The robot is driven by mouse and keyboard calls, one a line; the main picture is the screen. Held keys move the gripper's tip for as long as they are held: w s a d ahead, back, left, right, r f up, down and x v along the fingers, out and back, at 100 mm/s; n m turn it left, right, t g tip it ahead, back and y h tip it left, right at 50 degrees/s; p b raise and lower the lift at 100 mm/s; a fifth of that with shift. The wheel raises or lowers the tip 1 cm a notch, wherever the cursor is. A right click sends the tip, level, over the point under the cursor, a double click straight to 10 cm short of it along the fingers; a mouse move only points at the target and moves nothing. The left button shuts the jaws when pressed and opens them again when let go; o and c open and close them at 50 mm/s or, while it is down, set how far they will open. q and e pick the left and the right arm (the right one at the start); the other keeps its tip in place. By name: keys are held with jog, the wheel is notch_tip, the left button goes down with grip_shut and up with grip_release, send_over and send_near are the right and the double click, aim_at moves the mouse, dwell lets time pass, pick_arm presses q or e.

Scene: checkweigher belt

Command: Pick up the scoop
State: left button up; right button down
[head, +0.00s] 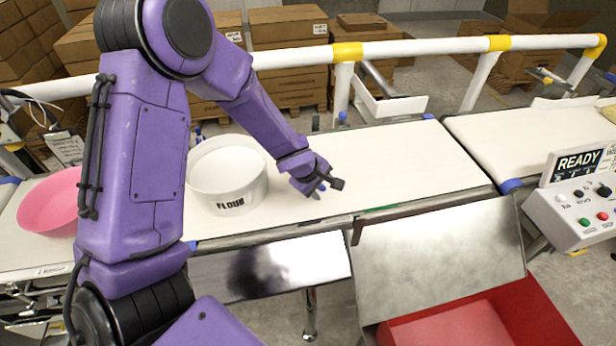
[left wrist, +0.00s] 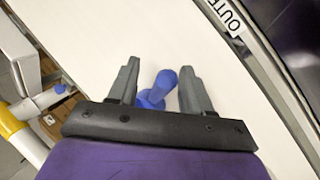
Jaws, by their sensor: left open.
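The blue scoop (left wrist: 159,86) lies on the white belt in the left wrist view. Part of it shows between the two grey fingers of my left gripper (left wrist: 160,77), and the rest is hidden behind the gripper body. The fingers stand apart on either side of it, with gaps showing. In the head view my left gripper (head: 325,184) is low over the belt, just right of the white flour tub, and the scoop is mostly hidden there. My right gripper is not in view.
A white tub marked FLOUR (head: 228,176) stands on the belt (head: 390,158) close to the left gripper. A pink bowl (head: 50,203) is at the far left. A white rail (head: 415,45) runs behind. A READY control box (head: 580,205) and red bin (head: 480,318) are at right.

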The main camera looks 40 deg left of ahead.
pick_arm(q)
jog(key=shift+w+f, duration=0.2)
jog(key=shift+s+r, duration=0.35)
jog(key=shift+s, duration=0.15)
jog(key=shift+c, duration=0.6)
jog(key=shift+s, duration=0.1)
jog(key=c, duration=0.5)
grip_shut()
jog(key=shift+w, duration=0.2)
